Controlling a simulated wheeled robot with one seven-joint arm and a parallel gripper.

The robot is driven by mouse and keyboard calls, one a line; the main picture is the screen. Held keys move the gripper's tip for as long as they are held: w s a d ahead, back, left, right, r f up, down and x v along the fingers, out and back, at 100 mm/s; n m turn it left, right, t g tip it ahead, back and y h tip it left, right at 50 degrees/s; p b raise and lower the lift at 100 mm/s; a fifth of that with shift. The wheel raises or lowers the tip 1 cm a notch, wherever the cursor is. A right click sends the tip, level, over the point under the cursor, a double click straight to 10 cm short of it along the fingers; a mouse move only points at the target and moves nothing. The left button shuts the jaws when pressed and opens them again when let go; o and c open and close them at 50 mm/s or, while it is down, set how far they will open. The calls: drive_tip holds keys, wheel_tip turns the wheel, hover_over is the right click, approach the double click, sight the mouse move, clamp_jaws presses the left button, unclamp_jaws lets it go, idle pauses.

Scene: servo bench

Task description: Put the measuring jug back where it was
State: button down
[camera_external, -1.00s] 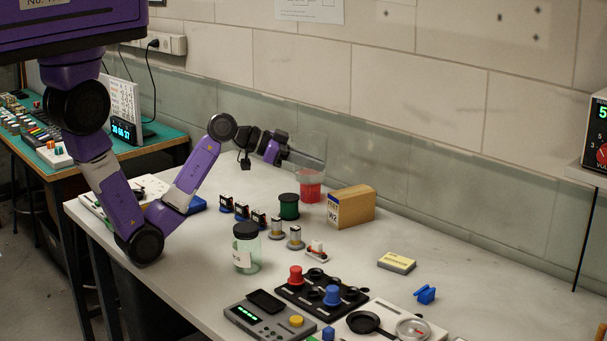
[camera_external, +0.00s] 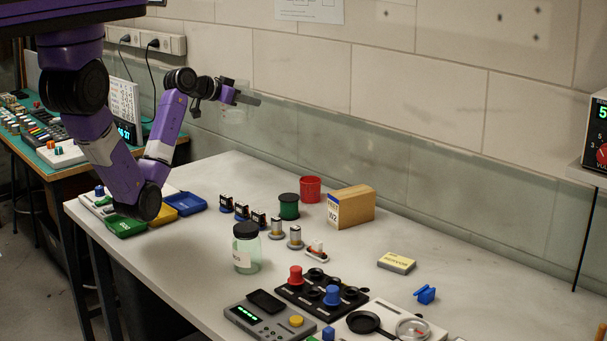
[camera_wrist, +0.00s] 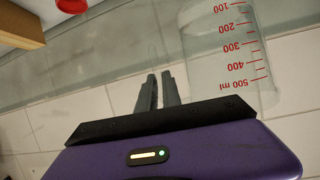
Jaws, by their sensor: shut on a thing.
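The measuring jug (camera_external: 235,115) is a clear, see-through vessel, held up in the air at the left end of the bench, in front of the wall. Its red scale up to 500 ml shows upside down in the wrist view (camera_wrist: 228,50). My gripper (camera_external: 256,100) is shut on the jug at its side. In the wrist view the two fingers of my gripper (camera_wrist: 158,77) lie close together just left of the jug's body. The part between the fingers is hard to make out.
Blue, yellow and green trays (camera_external: 125,227) lie at the left end. Bare bench lies behind the small parts.

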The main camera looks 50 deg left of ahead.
drive_tip(key=f, duration=2)
drive_tip(key=shift+a+f+p, duration=0.15)
drive_tip(key=shift+a+p, duration=0.05)
drive_tip(key=shift+p, duration=0.2)
drive_tip(key=shift+f, duration=0.15)
drive_tip(key=c, duration=1.5)
unclamp_jaws()
drive_tip(key=shift+r, duration=0.2)
drive_tip(key=shift+b+v, duration=0.65)
drive_tip(key=shift+v, duration=5.3)
drive_tip(key=shift+d, duration=0.15)
